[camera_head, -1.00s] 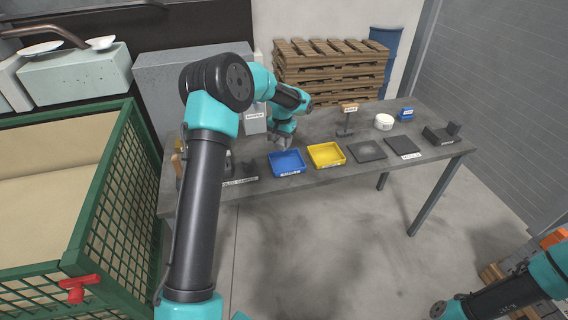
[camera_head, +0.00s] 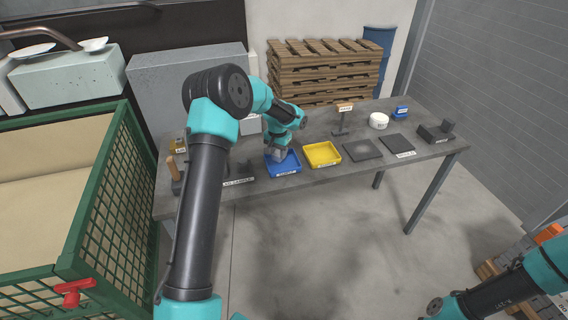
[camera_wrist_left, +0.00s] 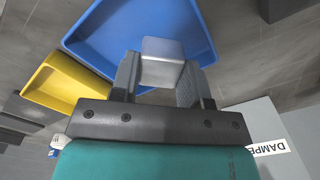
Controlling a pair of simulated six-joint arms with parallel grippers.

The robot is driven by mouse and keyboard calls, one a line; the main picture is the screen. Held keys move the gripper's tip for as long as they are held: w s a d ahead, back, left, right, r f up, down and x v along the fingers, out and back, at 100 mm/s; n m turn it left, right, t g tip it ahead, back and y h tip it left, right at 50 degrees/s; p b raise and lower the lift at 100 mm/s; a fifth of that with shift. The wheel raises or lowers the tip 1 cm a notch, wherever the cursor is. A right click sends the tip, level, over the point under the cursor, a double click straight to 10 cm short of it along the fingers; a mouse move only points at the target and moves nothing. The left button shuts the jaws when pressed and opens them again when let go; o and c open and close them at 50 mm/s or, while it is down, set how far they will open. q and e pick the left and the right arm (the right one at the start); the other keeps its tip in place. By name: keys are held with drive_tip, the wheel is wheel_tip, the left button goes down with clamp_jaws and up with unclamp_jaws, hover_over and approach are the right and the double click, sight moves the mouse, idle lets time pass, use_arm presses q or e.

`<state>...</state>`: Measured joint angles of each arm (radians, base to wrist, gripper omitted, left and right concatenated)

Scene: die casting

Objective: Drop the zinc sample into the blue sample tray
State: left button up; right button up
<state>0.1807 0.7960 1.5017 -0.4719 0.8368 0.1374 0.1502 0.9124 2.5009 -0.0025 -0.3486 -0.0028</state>
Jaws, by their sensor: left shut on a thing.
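The zinc sample (camera_wrist_left: 162,62) is a small silvery block between the fingers of my left gripper (camera_wrist_left: 158,80). My left gripper is shut on it. In the left wrist view the block is over the blue sample tray (camera_wrist_left: 150,25), which looks empty apart from it. In the head view my left gripper (camera_head: 277,155) is at the back left part of the blue sample tray (camera_head: 290,170) and hides part of it. I cannot tell whether the block touches the tray floor. My right arm shows at the lower right, but its fingers are not visible.
A yellow tray (camera_head: 322,153) stands right beside the blue tray. Farther right are dark square plates (camera_head: 362,150), a round white container (camera_head: 379,121) and a small blue box (camera_head: 401,112). A green mesh crate (camera_head: 105,200) stands left of the table.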

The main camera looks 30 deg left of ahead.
use_arm(q)
drive_tip(key=shift+f, duration=0.15)
drive_tip(key=o, duration=1.2)
wheel_tip(320, 180, up, 18)
drive_tip(key=shift+f, duration=0.25)
idle(0.5)
